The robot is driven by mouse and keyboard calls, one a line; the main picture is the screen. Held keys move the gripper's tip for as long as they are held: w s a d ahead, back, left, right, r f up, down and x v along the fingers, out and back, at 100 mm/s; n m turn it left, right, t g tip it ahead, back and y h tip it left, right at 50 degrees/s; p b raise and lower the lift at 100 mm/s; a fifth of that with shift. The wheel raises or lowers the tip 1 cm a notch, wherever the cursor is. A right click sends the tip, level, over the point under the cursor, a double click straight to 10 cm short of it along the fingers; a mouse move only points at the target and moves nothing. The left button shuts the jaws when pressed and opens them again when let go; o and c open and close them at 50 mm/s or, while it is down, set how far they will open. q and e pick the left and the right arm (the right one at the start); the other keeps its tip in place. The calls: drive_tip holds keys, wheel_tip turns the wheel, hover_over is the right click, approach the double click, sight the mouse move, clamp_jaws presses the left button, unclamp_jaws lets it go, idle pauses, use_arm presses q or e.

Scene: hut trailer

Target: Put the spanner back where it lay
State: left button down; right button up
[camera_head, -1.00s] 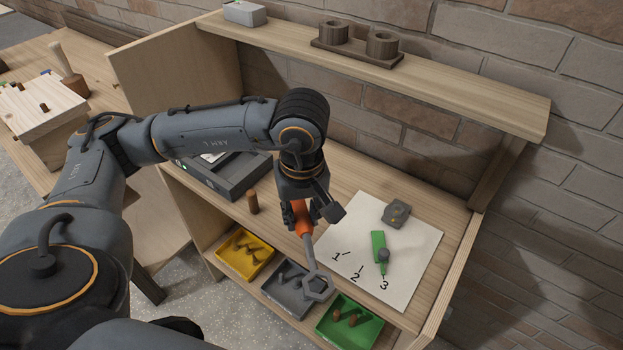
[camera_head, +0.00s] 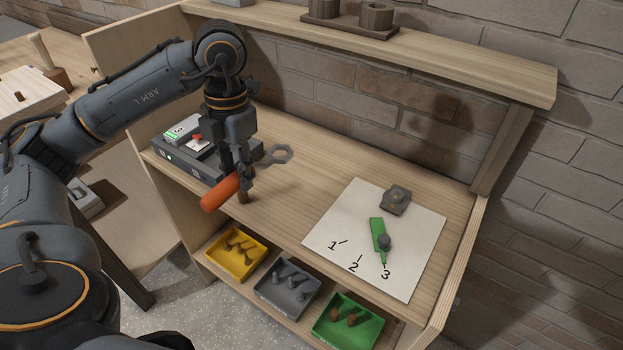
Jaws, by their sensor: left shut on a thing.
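The spanner (camera_head: 218,194) has an orange handle and a grey ring-shaped end. My left gripper (camera_head: 242,178) is shut on it around the handle, near where the grey shank begins. The spanner is held above the left part of the bench top (camera_head: 300,185). Its handle points to the lower left, past the front edge, and its ring end to the upper right. A white sheet (camera_head: 335,217) marked 1, 2 and 3 lies on the right of the bench, with a green pointer (camera_head: 378,236) whose tip is at 3. My right gripper is not in view.
A dark grey device (camera_head: 208,172) with a small display and a red button stands behind the gripper. Yellow (camera_head: 215,262), grey (camera_head: 268,297) and green (camera_head: 330,335) bins sit below the front edge. The bench middle is clear.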

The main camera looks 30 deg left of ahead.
use_arm(q)
drive_tip(key=w+f+p, duration=0.1)
drive_tip(key=w+f, duration=0.2)
drive_tip(key=w, duration=0.1)
drive_tip(key=w+d+f+p, duration=0.1)
drive_tip(key=w+f, duration=0.2)
drive_tip(key=w, duration=0.1)
drive_tip(key=w+d+f+p, duration=0.1)
drive_tip(key=w+f, duration=0.2)
drive_tip(key=w, duration=0.2)
drive_tip(key=shift+d+p, duration=0.2)
drive_tip(key=shift+p, duration=0.1)
drive_tip(key=shift+w+f, duration=0.25)
drive_tip(key=shift+f, duration=0.2)
wheel_tip(320, 180, down, 2)
drive_tip(key=shift+f+p, duration=0.1)
drive_tip(key=shift+p, duration=0.65)
drive_tip(key=shift+f, duration=0.45)
